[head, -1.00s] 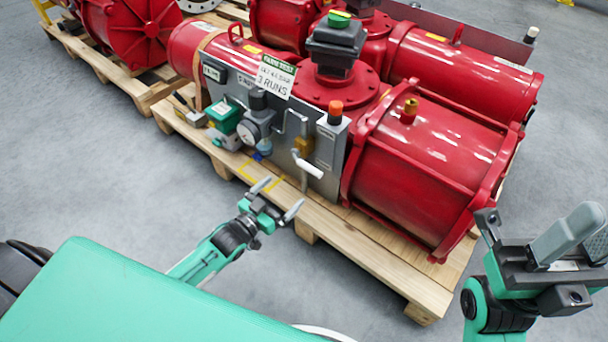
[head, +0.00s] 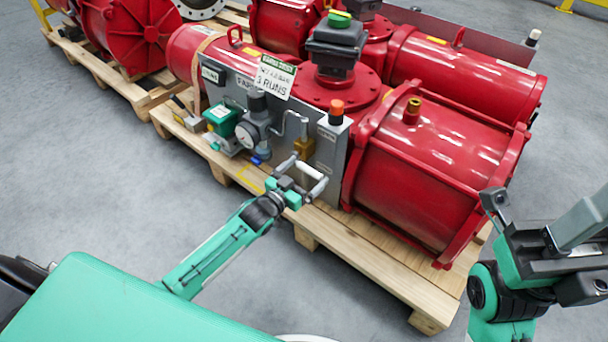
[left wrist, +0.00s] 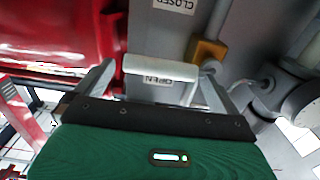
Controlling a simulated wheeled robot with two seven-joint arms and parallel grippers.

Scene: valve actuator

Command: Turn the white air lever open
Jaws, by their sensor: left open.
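The white air lever (head: 309,170) sits low on the grey panel (head: 328,150), below a brass valve body (head: 304,147). My left gripper (head: 302,175) is open at the lever, with a finger on either side of it. In the left wrist view the white lever (left wrist: 160,68) lies crosswise between the two spread fingertips (left wrist: 150,75). An OPEN label (left wrist: 157,80) shows by it and a CLOSED label (left wrist: 174,4) is farther up. Contact with the lever cannot be told. My right gripper (head: 585,240) is at the right edge, away from the panel, partly cut off.
The red actuator (head: 430,165) stands on a wooden pallet (head: 375,250). A gauge (head: 247,132), a green-topped unit (head: 222,118) and thin pipes crowd the panel left of the lever. Grey floor in front of the pallet is clear.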

